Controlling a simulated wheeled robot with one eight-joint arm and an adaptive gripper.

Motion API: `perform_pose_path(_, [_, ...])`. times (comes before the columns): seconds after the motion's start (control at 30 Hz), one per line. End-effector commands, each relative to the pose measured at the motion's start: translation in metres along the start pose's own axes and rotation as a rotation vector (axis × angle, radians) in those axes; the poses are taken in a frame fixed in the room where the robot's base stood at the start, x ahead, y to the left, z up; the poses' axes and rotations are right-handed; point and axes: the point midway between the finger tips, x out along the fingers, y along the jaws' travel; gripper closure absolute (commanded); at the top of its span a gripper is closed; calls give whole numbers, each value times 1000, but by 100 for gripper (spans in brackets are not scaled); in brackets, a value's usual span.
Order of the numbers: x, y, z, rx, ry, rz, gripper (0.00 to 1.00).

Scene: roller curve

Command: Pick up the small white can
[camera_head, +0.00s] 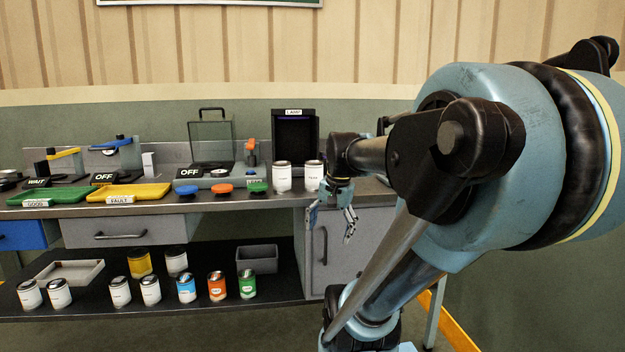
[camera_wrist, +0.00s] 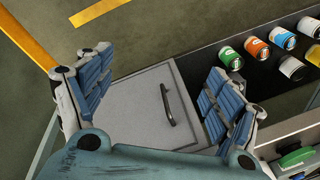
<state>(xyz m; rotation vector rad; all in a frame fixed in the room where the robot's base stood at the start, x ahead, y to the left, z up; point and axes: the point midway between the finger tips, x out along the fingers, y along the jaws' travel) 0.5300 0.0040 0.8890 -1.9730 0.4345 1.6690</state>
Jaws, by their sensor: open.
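Several white cans with black lids stand on the lower shelf in the head view, two at the left end (camera_head: 30,294), a pair in the middle (camera_head: 150,291) and one behind (camera_head: 176,263). Two more white cans (camera_head: 283,178) stand on the bench top, left of my arm. I cannot tell which is the small one meant. My gripper (camera_head: 331,222) hangs open and empty in front of the grey cabinet, right of the shelf cans and apart from them. In the wrist view, white cans (camera_wrist: 292,69) show at upper right, outside my open fingers (camera_wrist: 160,95).
Blue (camera_head: 186,288), orange (camera_head: 217,286) and green (camera_head: 248,284) cans line the shelf front; a yellow can (camera_head: 140,263) stands behind. A grey bin (camera_head: 257,259) and a shallow tray (camera_head: 70,272) share the shelf. The bench overhangs it. A cabinet handle (camera_wrist: 167,104) lies between my fingers in view.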

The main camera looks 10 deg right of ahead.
Motion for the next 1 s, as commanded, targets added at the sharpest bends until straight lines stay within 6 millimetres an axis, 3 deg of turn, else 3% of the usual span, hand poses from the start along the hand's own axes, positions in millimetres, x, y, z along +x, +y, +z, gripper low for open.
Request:
perform_pose_path(0.2, [-54,-49,-68,384,-35,-41,16])
perform_pose_path(0.5, [-110,-108,-165,914,-106,-80,16])
perform_pose_path(0.8, [-146,-152,-259,1401,-193,-94,16])
perform_pose_path(1.0, [-155,-166,-293,1587,-232,-93,16])
